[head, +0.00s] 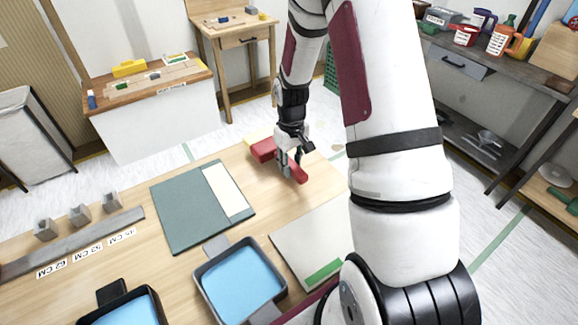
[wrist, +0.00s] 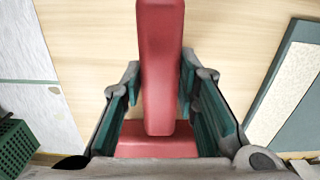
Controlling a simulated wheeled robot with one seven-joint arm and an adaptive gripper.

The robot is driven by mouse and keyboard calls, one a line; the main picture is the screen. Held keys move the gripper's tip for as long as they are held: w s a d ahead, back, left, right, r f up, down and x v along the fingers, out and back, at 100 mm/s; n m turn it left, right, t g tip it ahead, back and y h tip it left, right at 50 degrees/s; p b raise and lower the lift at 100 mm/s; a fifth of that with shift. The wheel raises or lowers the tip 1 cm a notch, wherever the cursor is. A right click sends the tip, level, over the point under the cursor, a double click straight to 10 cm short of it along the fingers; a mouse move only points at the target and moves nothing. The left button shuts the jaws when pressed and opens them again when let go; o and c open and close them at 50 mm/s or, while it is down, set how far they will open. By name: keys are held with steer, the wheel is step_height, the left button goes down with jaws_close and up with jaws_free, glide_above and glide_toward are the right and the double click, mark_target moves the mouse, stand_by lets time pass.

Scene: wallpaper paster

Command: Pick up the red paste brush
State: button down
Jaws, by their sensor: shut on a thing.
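The red paste brush (wrist: 160,60) shows large in the wrist view, with a long red bar running up the picture and a wider red part below it. In the head view the red brush (head: 298,173) is at the far end of the wooden table, partly hidden by my gripper (head: 289,162). In the wrist view my gripper (wrist: 160,90) has its teal-padded fingers on both sides of the red bar, shut on it. I cannot tell whether the brush touches the table.
On the table are a green-grey board (head: 185,215) with a cream strip, a blue-filled tray (head: 240,282), a second dark tray (head: 125,308), a pale sheet (head: 310,240) and grey blocks (head: 80,215). A shelf bench (head: 470,90) stands at right.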

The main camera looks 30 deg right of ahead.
steer(key=s+a, duration=0.1)
steer(key=s, duration=0.4)
steer(key=s+a+r, duration=0.1)
steer(key=s, duration=0.8)
steer(key=shift+s+a+r, duration=0.15)
steer(key=shift+s+a, duration=0.15)
steer(key=shift+a, duration=0.1)
steer(key=c, duration=2)
jaws_free()
jaws_close()
